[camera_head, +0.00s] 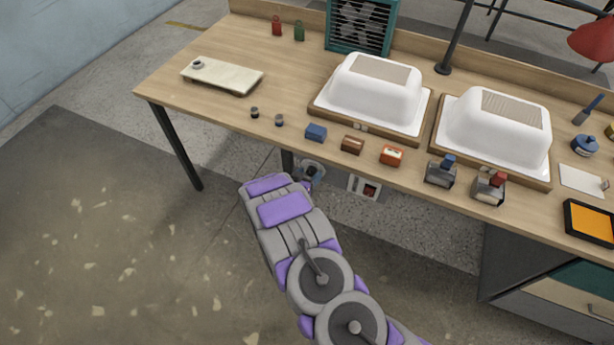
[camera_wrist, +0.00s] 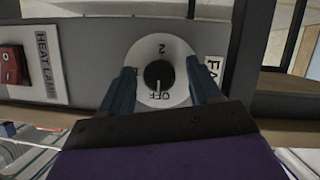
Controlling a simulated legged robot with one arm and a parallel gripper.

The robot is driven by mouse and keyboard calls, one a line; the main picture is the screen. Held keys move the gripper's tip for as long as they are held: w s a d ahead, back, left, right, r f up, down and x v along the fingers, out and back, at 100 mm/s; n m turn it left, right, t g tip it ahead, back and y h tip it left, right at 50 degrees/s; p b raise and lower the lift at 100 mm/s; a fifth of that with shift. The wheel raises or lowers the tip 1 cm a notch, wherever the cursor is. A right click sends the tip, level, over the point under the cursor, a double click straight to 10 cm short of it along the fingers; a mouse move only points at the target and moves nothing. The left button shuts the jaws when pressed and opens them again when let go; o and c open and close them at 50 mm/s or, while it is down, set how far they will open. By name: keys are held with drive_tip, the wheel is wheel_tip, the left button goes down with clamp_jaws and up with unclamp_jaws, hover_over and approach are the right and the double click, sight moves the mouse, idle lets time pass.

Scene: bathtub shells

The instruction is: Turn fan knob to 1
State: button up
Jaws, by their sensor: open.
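The fan knob (camera_wrist: 158,75) is a round black knob on a white dial on a grey panel. Its pale pointer mark faces the OFF print at the bottom of the wrist view; a 2 shows at the top. A partly hidden FAN label (camera_wrist: 212,75) is at its right. My gripper (camera_wrist: 160,68) is open, one blue-grey finger on either side of the knob, overlapping the dial's edges. Contact with the knob cannot be told. In the head view my gripper (camera_head: 312,178) is below the table's front edge, mostly hiding the dial.
A red HEAT LAMP switch (camera_wrist: 11,65) is left of the dial. The wooden table (camera_head: 200,112) above holds two white tub shells (camera_head: 370,95) (camera_head: 495,130), a teal fan box (camera_head: 362,25) and several small blocks. The floor (camera_head: 110,240) at left is clear.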

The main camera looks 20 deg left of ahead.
drive_tip(key=shift+d+r, duration=0.1)
drive_tip(key=shift+d, duration=0.1)
drive_tip(key=shift+c, duration=0.3)
drive_tip(key=shift+a, duration=0.25)
drive_tip(key=c, duration=1)
drive_tip(key=shift+d, duration=0.1)
